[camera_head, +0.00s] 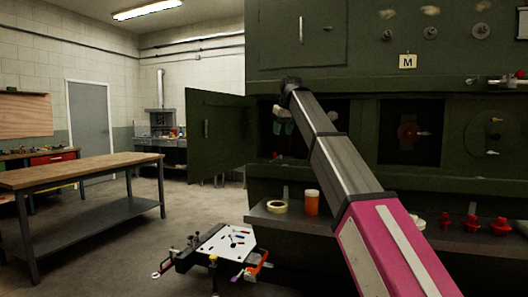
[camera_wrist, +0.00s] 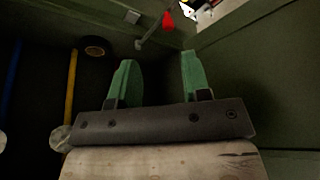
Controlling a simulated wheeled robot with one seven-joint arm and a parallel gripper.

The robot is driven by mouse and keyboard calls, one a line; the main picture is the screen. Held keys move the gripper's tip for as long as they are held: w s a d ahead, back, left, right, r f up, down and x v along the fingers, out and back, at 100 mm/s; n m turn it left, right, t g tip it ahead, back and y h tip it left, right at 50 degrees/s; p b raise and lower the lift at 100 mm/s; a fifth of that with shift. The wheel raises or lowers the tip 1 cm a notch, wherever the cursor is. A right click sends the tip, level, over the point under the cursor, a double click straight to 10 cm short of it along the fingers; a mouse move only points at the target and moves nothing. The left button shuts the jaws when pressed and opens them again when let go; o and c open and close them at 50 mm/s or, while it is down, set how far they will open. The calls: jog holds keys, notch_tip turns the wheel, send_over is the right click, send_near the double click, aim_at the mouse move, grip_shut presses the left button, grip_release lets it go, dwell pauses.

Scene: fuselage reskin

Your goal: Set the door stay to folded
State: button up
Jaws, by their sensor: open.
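The green hinged door (camera_head: 222,138) of the cabinet stands open to the left in the head view. My gripper (camera_head: 283,122) is at the dark open compartment beside this door, partly hidden by my arm. In the wrist view my gripper (camera_wrist: 158,75) has its two green fingers apart with nothing between them. Beyond the fingertips a thin grey rod (camera_wrist: 150,38) runs up to a red tip (camera_wrist: 168,20); it looks like the door stay, apart from the fingers. Whether its far end is latched cannot be told.
In the wrist view a yellow pipe (camera_wrist: 71,90) and a blue pipe (camera_wrist: 12,85) stand at the left. A ledge (camera_head: 290,216) below the compartment holds a tape roll (camera_head: 277,207) and an orange jar (camera_head: 312,203). A low white-topped cart (camera_head: 228,242) stands in front.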

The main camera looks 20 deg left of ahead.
jog(key=x, duration=0.3)
jog(key=a+x, duration=0.1)
jog(key=x, duration=0.6)
jog(key=shift+w+a+r, duration=0.1)
jog(key=shift+a+r, duration=0.05)
jog(key=shift+a, duration=0.15)
jog(key=shift+c, duration=0.2)
grip_shut()
